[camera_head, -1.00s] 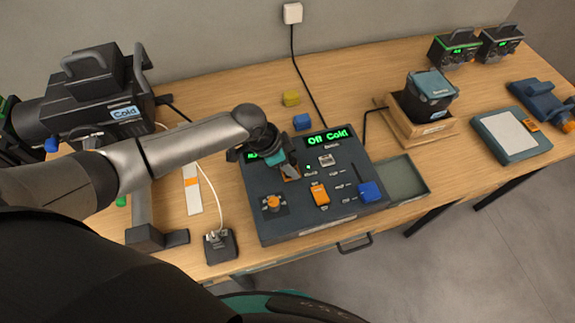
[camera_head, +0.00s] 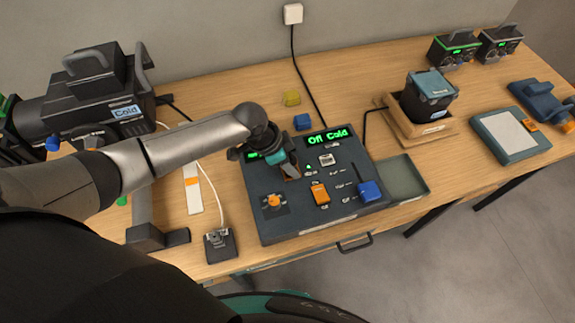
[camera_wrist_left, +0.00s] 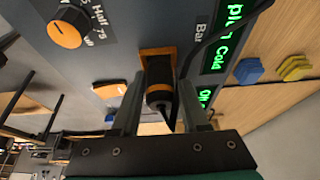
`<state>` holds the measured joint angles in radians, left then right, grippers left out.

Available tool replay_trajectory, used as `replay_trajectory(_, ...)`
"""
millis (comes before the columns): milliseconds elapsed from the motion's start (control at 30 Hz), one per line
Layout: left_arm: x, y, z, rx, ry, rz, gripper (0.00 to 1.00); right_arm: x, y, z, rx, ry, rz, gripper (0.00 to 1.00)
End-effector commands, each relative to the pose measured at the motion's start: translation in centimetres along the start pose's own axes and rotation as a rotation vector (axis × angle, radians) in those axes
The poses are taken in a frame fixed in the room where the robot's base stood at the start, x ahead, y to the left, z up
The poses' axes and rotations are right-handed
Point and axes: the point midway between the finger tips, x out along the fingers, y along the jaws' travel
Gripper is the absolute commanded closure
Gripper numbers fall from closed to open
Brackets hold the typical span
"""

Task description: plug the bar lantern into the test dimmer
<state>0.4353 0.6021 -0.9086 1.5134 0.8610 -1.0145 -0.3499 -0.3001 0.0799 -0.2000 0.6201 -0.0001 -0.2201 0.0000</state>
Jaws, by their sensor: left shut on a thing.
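The test dimmer is a dark sloped console (camera_head: 325,222) in the middle of the table, with a green "Off Cold" display. My left gripper (camera_head: 288,168) is over its upper left part. In the left wrist view the gripper (camera_wrist_left: 160,110) is shut on a black plug (camera_wrist_left: 159,90) with an orange band. The plug's front end is at an orange-rimmed socket (camera_wrist_left: 157,53) on the panel; how deep it sits cannot be told. A large black lantern (camera_head: 100,95) marked "Cold" stands at the left; whether it is the bar lantern is not clear. My right gripper is not in view.
An orange dial (camera_head: 273,201) and blue block (camera_head: 369,191) are on the console. A black socket box (camera_head: 220,246) with a white cable stands front left. A lantern on a wooden base (camera_head: 425,130) and an open tray (camera_head: 407,178) are to the right.

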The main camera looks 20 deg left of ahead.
Motion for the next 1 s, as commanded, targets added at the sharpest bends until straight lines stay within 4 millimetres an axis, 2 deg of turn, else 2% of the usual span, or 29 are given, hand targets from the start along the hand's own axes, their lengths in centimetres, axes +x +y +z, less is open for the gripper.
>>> replay_trajectory(33, 2.15, 1.39, 2.22, -0.003, -0.043, 0.017, 1.00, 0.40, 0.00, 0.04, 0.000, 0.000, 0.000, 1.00)
replay_trajectory(1000, 2.78, 1.41, 2.51, -0.005, -0.053, 0.022, 1.00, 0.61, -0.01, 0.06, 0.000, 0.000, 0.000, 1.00)
